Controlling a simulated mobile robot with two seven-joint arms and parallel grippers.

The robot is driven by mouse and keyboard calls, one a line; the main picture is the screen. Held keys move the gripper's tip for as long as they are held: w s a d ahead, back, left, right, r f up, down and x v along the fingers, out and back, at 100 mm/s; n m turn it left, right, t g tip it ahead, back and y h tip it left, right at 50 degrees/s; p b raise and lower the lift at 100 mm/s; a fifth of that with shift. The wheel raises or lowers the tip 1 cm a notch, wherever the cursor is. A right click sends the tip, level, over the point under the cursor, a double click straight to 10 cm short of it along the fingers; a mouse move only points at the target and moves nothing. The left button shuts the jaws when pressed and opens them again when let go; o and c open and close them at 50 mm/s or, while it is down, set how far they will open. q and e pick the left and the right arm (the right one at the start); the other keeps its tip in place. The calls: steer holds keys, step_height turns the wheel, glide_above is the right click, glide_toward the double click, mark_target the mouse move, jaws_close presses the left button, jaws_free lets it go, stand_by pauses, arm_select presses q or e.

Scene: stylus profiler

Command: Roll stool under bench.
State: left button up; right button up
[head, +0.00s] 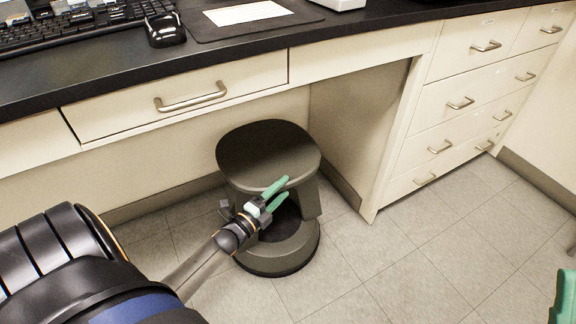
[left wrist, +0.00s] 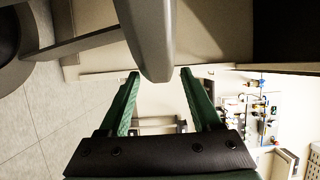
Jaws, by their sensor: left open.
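The stool (head: 262,150) is dark grey, with a rounded seat and a wide round base, and stands upright on the floor by the bench's knee space. The bench (head: 366,32) has a black top and cream fronts. I cannot tell how far the seat is under it. My left gripper (head: 284,188) has green fingers, is open, and is at the stool's front, just below the seat edge. In the left wrist view a grey stool part (left wrist: 152,45) reaches toward the gap between the fingers (left wrist: 160,75); contact is unclear. A green part of my right gripper (head: 566,298) shows at the right edge.
A drawer with a handle (head: 190,97) hangs above the left of the knee space. A drawer cabinet (head: 440,130) bounds it on the right. A keyboard (head: 80,28) and mouse (head: 165,30) lie on the bench top. The tiled floor (head: 430,250) at right is clear.

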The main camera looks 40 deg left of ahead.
arm_select(q)
steer(key=s+p, duration=0.2)
steer(key=s, duration=0.6)
steer(key=shift+s, duration=0.3)
